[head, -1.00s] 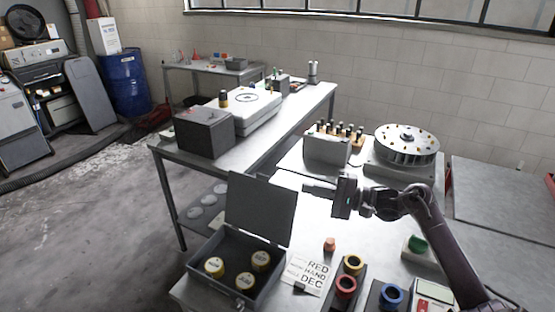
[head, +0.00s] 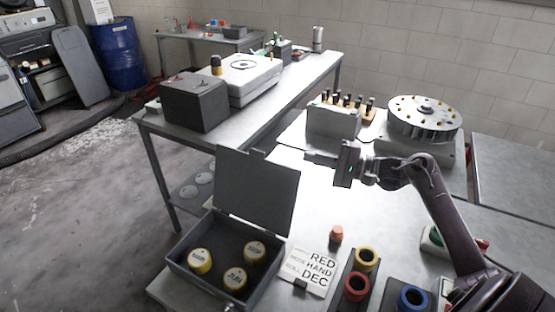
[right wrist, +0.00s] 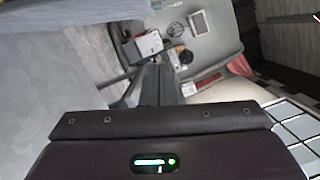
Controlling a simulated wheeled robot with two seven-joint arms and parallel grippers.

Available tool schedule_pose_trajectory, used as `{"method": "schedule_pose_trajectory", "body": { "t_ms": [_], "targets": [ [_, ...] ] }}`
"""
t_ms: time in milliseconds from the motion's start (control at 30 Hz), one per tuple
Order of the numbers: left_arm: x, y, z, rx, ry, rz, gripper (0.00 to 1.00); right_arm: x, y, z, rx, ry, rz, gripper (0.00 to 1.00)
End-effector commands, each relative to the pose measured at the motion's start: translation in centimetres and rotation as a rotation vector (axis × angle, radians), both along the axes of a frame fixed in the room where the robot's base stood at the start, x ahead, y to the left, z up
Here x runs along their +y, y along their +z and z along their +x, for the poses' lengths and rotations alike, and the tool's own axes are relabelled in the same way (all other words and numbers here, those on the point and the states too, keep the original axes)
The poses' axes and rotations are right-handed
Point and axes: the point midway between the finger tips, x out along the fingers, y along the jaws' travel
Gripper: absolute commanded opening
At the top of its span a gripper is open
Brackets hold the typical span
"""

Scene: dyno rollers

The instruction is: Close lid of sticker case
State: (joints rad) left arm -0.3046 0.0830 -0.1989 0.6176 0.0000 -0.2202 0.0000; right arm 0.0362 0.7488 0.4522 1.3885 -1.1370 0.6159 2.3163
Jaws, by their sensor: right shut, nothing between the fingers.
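The sticker case (head: 188,277) is a grey metal box at the front left of the near table in the head view. Its lid (head: 256,191) stands open, roughly upright at the back edge. My left gripper is not in view.
A printed card (head: 309,270) lies right of the case, near an orange piece (head: 336,235) and yellow, red and blue rings. The table between is clear.

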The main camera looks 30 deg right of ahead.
Motion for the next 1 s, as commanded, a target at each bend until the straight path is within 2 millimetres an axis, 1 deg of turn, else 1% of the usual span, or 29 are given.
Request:
{"method": "schedule_pose_trajectory", "body": {
  "t_ms": [167, 400, 600, 700, 800, 1000],
  "targets": [
    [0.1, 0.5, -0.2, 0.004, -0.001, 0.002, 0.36, 1.3, 0.4, 1.3, -0.003, 0.001, 0.002, 0.0],
    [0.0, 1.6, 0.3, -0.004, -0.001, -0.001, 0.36, 4.6, 0.9, 4.8, -0.003, 0.001, 0.002, 0.0],
    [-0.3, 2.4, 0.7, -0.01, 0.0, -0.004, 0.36, 7.0, 1.0, 7.3, -0.001, 0.001, 0.001, 0.0],
    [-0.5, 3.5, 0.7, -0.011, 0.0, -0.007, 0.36, 8.3, 1.5, 6.3, 0.002, 0.002, 0.001, 0.0],
    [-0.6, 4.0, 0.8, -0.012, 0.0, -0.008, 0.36, 9.1, 1.8, 5.8, 0.001, 0.0, 0.0, 0.0],
    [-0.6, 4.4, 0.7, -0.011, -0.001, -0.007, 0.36, 10.1, 2.0, 5.2, 0.0, 0.0, 0.0, 0.0]
  ]
}}
